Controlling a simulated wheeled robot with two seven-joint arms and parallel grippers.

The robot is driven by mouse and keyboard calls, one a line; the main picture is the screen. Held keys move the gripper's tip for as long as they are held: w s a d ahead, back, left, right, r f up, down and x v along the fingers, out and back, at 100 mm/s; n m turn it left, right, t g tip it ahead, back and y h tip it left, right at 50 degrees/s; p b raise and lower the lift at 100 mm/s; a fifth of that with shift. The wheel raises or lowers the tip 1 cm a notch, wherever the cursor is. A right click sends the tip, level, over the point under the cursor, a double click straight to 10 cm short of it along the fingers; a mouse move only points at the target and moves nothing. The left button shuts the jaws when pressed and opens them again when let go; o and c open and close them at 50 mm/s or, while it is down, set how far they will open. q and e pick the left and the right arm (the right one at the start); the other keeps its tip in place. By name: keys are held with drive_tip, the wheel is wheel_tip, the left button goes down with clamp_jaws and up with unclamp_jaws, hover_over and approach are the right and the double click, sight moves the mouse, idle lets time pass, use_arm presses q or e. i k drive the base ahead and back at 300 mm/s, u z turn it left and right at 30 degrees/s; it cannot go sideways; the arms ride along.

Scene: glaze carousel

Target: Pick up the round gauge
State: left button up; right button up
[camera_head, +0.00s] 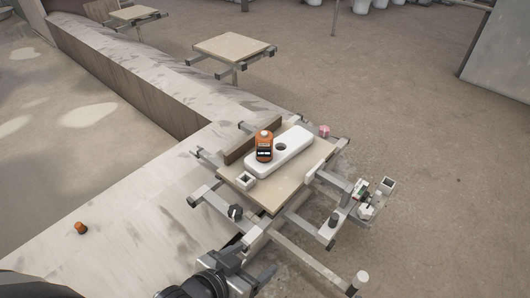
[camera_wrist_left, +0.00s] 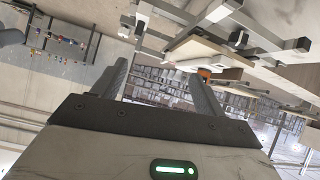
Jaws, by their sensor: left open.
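An orange rounded object with a dark label band and a pale top (camera_head: 264,147) stands on a white slab with a round hole (camera_head: 297,143). I cannot tell for sure that it is the round gauge. The slab lies on a square beige board (camera_head: 264,200) on a metal frame. My left gripper (camera_head: 250,259) is open and empty, low in the head view, nearer to me than the board and apart from the orange object. In the left wrist view its open jaws (camera_wrist_left: 160,70) show, with a bit of orange (camera_wrist_left: 204,72) behind the right finger. My right gripper is out of view.
A small white square tube (camera_head: 246,180), a brown strip (camera_head: 252,141) and a pink piece (camera_head: 324,130) are around the slab. Metal arms and a dark knob (camera_head: 235,211) surround the board. A small orange-brown piece (camera_head: 81,228) lies on the pale ledge. Another board (camera_head: 234,46) stands farther back.

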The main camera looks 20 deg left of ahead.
sight(263, 146)
drive_tip(key=u, duration=0.55)
drive_tip(key=k, duration=1.3)
drive_tip(key=u, duration=0.6)
drive_tip(key=i, duration=1.2)
drive_tip(key=z, duration=0.55)
drive_tip(key=i, duration=0.45)
drive_tip(key=z, duration=0.25)
